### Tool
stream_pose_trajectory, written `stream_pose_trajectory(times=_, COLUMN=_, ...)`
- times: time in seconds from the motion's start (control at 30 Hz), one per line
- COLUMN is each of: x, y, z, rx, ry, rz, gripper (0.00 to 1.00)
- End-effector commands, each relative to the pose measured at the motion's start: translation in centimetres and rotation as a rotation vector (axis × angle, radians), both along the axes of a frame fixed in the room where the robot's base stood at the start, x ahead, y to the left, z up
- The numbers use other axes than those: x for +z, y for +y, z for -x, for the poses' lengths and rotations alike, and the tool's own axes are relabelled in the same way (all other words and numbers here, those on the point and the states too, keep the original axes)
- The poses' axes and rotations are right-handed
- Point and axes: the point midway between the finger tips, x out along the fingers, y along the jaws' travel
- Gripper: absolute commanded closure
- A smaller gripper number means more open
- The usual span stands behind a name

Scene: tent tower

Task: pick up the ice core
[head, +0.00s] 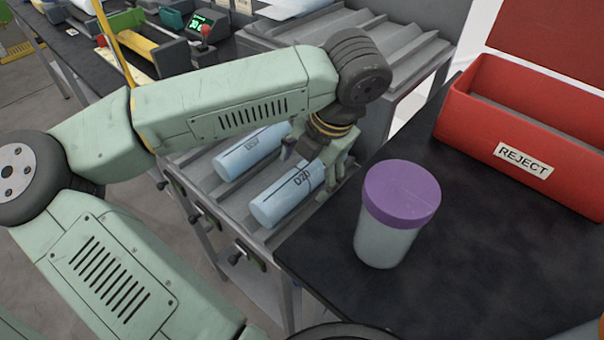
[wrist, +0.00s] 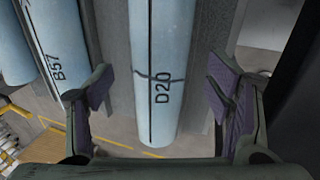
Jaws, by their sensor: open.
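An ice core marked D20 (head: 284,197), a pale blue cylinder, lies in a grey grooved rack (head: 195,161) in the head view. In the wrist view the D20 core (wrist: 158,75) runs down the middle, with a dark line along it and a dark crack-like line across it. My gripper (head: 320,178) is over the D20 core in the head view. In the wrist view my gripper (wrist: 160,100) is open, one finger on each side of the core with gaps between. A second core (head: 252,151) lies in the neighbouring groove; it reads B57 in the wrist view (wrist: 58,50).
A purple-lidded jar (head: 388,235) stands on the black table close to the right of the rack. A red REJECT bin (head: 530,140) is at the far right. An empty grooved rack (head: 400,45) and a bench with equipment (head: 160,50) stand behind. Bare black tabletop lies around the jar.

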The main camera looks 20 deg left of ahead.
Motion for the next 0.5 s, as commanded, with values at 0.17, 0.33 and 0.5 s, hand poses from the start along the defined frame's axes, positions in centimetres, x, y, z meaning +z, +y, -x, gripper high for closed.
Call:
stream_pose_trajectory(times=0.17, x=-1.8, y=0.5, z=-0.1, rx=0.000, ry=0.001, rz=0.001, gripper=0.27)
stream_pose_trajectory(times=0.33, x=-2.1, y=0.6, z=-0.2, rx=0.000, ry=-0.001, rz=-0.001, gripper=0.27)
stream_pose_trajectory(times=0.5, x=-2.1, y=0.6, z=-0.2, rx=0.000, ry=0.000, rz=-0.001, gripper=0.33)
